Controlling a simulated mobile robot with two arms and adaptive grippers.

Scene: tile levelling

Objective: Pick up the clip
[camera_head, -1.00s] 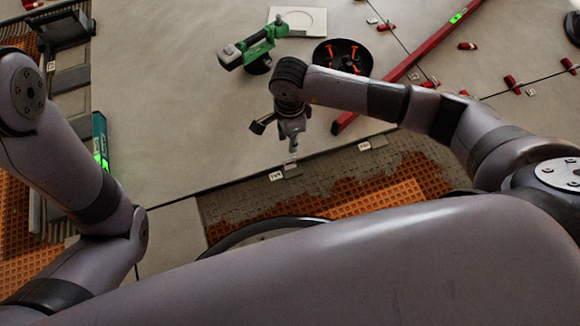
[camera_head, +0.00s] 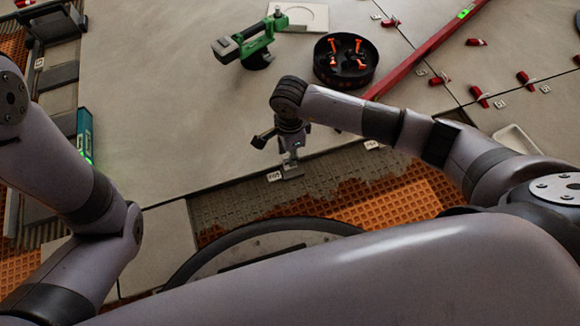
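A small grey clip (camera_head: 291,173) with a white tag (camera_head: 274,176) sits at the front edge of the large grey tile (camera_head: 190,135). My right gripper (camera_head: 290,161) points down directly over this clip, with its fingertips at or very near it. The fingers are small and overlap the clip in the head view, so I cannot tell whether they are open, shut or touching it. A second tag (camera_head: 371,145) shows on the same edge to the right. My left arm shows at the left, but its gripper is out of view.
A black round tray (camera_head: 322,75) with orange-handled items, a green tool (camera_head: 262,40) and a red level (camera_head: 425,50) lie on the tiles. Several red pieces (camera_head: 478,96) line the joints at right. Orange-and-grey bare floor (camera_head: 345,207) lies in front of the tile edge.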

